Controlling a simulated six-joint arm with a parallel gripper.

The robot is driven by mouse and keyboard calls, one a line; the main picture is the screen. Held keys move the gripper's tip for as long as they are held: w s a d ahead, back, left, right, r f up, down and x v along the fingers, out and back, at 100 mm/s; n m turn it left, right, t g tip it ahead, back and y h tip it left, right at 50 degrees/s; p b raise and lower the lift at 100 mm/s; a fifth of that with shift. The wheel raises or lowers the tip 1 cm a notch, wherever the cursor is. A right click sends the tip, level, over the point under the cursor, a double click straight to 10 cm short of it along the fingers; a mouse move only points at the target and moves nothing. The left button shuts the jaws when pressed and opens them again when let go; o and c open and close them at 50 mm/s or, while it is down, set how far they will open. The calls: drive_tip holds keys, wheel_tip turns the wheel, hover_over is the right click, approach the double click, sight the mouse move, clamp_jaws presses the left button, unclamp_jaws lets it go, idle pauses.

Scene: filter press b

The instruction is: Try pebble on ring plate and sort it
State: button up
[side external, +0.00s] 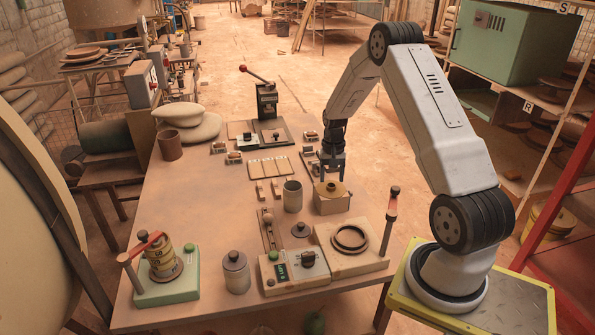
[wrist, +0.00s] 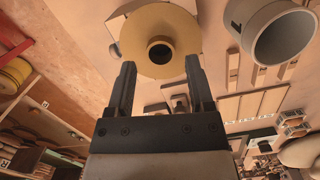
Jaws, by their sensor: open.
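A dark ring (side external: 350,238) lies on a pale square plate (side external: 378,262) at the table's front right; this looks like the ring plate. A small rounded tan piece (side external: 268,217) sits on a narrow wooden strip left of it; I cannot tell whether it is the pebble. In the wrist view, the disc (wrist: 183,22), with a dark-rimmed hole, shows beyond the fingertips of my gripper (wrist: 160,68).
A grey cup (side external: 292,196) stands left of the disc block; it also shows in the wrist view (wrist: 283,35). A lidded jar (side external: 236,272), a control box (side external: 294,270) and an upright handle (side external: 391,212) stand in front. A lever press (side external: 267,105) stands behind. The table's left middle is clear.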

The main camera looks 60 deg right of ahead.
drive_tip(key=shift+r, duration=0.1)
wheel_tip(320, 180, up, 8)
drive_tip(key=shift+w+d+f, duration=0.2)
drive_tip(key=shift+w+d, duration=0.05)
drive_tip(key=shift+d, duration=0.15)
drive_tip(key=shift+a, duration=0.1)
idle(1.0)
drive_tip(key=s+a+r+n+t, duration=0.1)
drive_tip(key=a+n, duration=0.2)
drive_tip(key=a, duration=0.5)
drive_tip(key=s+a+r+n+t+h, duration=0.1)
drive_tip(key=a+r+n, duration=0.1)
drive_tip(key=a, duration=0.6)
drive_tip(key=s+a+r+n, duration=0.1)
drive_tip(key=a+n, duration=0.2)
drive_tip(key=a, duration=0.6)
drive_tip(key=s+a+n+t, duration=0.1)
drive_tip(key=s+a+n, duration=0.2)
drive_tip(key=s+a, duration=0.2)
drive_tip(key=shift+s+a+f, duration=0.15)
drive_tip(key=shift+s+a, duration=0.1)
drive_tip(key=shift+a, duration=0.5)
